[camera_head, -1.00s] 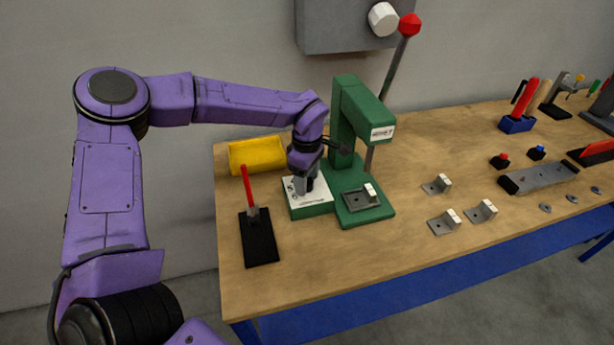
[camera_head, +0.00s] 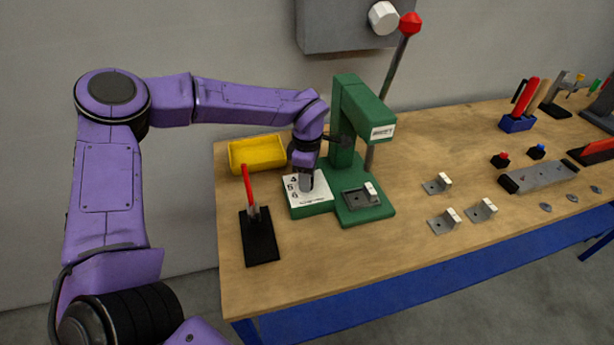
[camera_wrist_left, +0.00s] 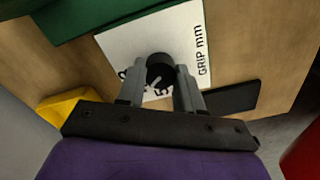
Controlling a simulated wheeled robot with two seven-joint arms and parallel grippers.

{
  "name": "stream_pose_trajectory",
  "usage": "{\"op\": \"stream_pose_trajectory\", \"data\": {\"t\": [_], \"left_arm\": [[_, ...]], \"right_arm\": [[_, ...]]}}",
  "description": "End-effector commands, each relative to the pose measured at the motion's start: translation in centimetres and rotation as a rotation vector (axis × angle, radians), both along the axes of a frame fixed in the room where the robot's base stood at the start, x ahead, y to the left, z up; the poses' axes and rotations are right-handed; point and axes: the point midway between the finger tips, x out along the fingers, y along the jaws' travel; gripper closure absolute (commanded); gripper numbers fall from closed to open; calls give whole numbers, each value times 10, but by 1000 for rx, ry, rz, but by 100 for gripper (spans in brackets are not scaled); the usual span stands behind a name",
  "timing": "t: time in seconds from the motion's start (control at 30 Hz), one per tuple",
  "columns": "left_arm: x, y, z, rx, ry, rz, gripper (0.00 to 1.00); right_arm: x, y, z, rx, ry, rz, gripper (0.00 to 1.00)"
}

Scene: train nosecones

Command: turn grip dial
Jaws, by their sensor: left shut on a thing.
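The grip dial (camera_wrist_left: 160,66) is a dark round knob on a white plate marked "GRIP mm" (camera_wrist_left: 203,50) in the left wrist view. In the head view the white plate (camera_head: 317,191) with numbers tops a green block beside the green press (camera_head: 352,120); the knob is hidden there by my gripper. My left gripper (camera_head: 306,184) points down over the plate. In the left wrist view its grey fingers (camera_wrist_left: 160,82) are shut on the knob, one on each side. My right gripper is not in view.
A yellow tray (camera_head: 257,153) and a black pad (camera_head: 259,238) with a red-handled tool (camera_head: 248,187) lie left of the press. Several metal brackets (camera_head: 445,221) lie to the right. A red-topped lever (camera_head: 409,25) rises behind the press. The front middle of the table is clear.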

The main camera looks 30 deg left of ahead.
Motion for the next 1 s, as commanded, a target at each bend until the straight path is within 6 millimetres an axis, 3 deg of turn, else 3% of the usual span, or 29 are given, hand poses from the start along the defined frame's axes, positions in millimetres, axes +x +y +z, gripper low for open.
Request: {"op": "stream_pose_trajectory", "data": {"t": [1.0], "left_arm": [[1,0,-1,-2,-5,964,95]], "right_arm": [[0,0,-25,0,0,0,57]]}}
